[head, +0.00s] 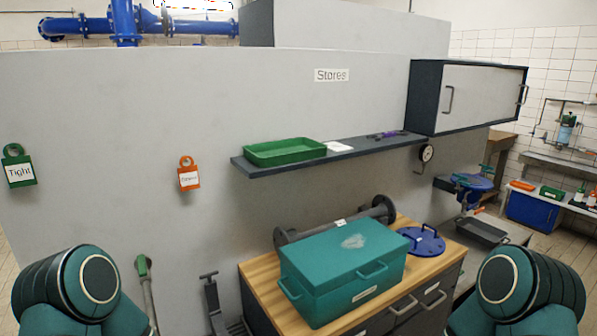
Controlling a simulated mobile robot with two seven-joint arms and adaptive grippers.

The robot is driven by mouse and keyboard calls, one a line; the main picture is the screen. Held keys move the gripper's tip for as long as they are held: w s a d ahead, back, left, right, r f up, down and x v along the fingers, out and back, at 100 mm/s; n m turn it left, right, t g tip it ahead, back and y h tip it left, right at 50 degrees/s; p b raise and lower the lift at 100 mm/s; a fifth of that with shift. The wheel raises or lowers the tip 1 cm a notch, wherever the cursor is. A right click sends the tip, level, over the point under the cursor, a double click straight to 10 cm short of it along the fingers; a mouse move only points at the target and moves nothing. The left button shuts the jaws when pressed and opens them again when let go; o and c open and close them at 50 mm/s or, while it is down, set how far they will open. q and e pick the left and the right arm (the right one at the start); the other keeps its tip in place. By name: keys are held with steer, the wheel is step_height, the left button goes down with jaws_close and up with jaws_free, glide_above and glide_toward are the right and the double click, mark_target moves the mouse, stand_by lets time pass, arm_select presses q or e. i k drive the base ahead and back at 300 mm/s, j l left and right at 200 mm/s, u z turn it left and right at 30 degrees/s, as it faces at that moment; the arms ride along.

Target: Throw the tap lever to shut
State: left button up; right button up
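I cannot make out a tap lever for certain. Thin pipework (545,118) runs on the tiled wall at the far right, above a sink-like ledge, and a small blue and green fitting (566,130) sits there; it is too small to tell whether it has a lever. Blue flanged pipes (75,26) run at the top left behind the grey partition, and no lever shows on them. Parts of both my arms show at the bottom left and bottom right corners, but neither gripper is in view.
A wooden-topped cabinet (262,284) holds a teal toolbox (335,268), a grey flanged pipe (335,222) and a blue disc (422,241). A shelf (360,150) holds a green tray (285,151). Tags "Tight" (20,170) and another (189,178) hang on the partition (130,110).

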mark_target(141, 259)
steer(key=u, duration=1.05)
